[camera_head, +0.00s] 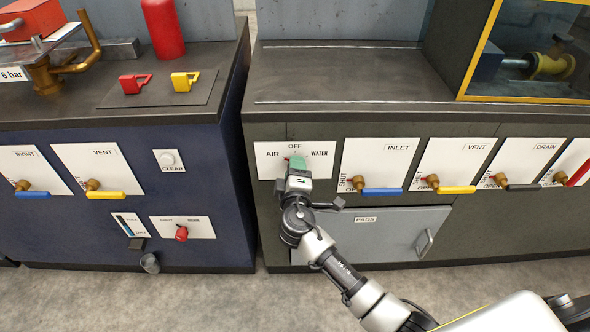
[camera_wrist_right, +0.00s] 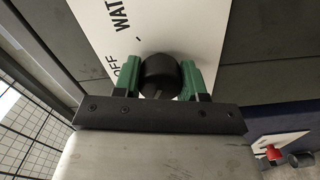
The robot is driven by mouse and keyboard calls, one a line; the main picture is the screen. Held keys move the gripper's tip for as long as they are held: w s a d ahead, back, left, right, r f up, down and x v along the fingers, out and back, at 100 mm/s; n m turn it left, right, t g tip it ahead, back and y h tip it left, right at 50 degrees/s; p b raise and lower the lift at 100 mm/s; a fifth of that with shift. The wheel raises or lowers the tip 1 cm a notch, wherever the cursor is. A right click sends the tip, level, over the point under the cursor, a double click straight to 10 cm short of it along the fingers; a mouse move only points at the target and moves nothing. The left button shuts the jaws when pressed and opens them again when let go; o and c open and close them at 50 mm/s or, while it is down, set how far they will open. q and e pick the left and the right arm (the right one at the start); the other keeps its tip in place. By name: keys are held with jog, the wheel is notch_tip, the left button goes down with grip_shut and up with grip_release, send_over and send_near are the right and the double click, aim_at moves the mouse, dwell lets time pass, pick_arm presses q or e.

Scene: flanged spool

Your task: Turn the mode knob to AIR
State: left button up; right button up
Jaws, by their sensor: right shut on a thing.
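The mode knob (camera_wrist_right: 160,70) is a dark round knob on a white plate (camera_head: 265,158) lettered AIR at left, OFF at top and WATER at right. My right gripper (camera_head: 297,163) is at the plate, its green fingers on either side of the knob in the right wrist view, shut on it. In the head view the gripper hides most of the knob, so its pointer setting cannot be read with certainty. My left gripper is not in view.
Right of the plate are valves with a blue INLET handle (camera_head: 382,191), a yellow VENT handle (camera_head: 457,190) and a black DRAIN handle (camera_head: 523,187). A PADS door (camera_head: 390,235) is below. A blue cabinet (camera_head: 80,225) stands left, across a narrow gap.

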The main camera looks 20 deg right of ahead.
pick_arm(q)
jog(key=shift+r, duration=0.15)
pick_arm(e)
jog(key=o, duration=0.9)
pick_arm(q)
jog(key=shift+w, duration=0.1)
pick_arm(e)
jog(key=shift+o, duration=0.2)
jog(key=shift+s+a, duration=0.1)
jog(key=shift+s, duration=0.05)
jog(key=shift+s+a, duration=0.1)
jog(key=shift+s, duration=0.25)
jog(key=v, duration=1)
